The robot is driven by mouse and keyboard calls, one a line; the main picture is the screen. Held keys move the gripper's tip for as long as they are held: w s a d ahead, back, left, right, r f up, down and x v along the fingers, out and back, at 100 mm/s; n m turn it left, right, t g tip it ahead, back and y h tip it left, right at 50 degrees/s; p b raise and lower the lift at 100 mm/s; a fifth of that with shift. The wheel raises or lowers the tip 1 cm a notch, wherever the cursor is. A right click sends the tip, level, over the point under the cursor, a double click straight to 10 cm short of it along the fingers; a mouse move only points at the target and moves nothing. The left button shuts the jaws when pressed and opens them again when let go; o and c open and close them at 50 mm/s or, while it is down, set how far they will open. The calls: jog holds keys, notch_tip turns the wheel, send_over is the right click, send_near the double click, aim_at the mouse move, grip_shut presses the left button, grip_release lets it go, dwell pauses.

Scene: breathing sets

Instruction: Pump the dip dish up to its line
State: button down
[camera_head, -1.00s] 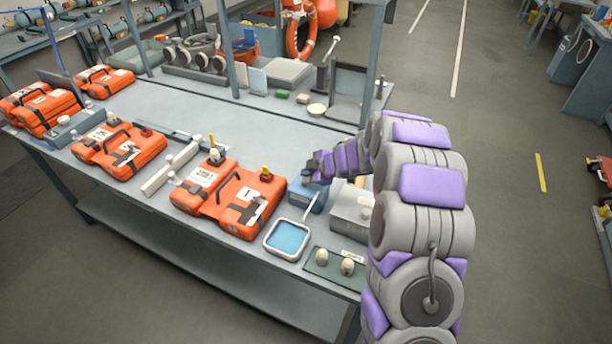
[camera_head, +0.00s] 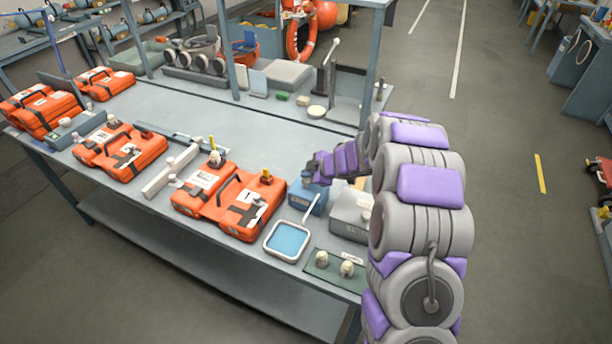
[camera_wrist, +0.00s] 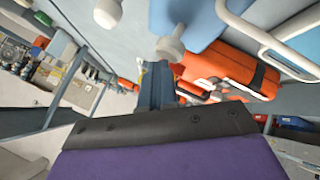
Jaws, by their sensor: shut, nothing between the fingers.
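The dip dish (camera_head: 269,253) is a square white-rimmed tray with blue liquid near the bench's front edge; its rim and blue inside also show at the upper right of the wrist view (camera_wrist: 281,40). Behind it stands a blue pump box (camera_head: 303,195), with a thin white spout (camera_head: 311,208) reaching toward the dish. My gripper (camera_head: 308,178) is shut and empty, at the top of the pump box. In the wrist view, my gripper (camera_wrist: 157,75) points at a pale round knob on a stem (camera_wrist: 170,47). Whether the fingers touch the knob, I cannot tell. The dish's line is too small to make out.
A grey box (camera_head: 351,213) stands right of the pump. A green board (camera_head: 335,266) with two pale knobs lies at the front right. The bench middle (camera_head: 255,133) is clear.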

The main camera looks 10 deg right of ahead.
aim_at(308, 180)
jog(key=shift+r+p, duration=0.65)
jog(key=shift+r, duration=0.25)
notch_tip(308, 180, up, 5)
jog(key=p, duration=0.5)
dwell(0.5)
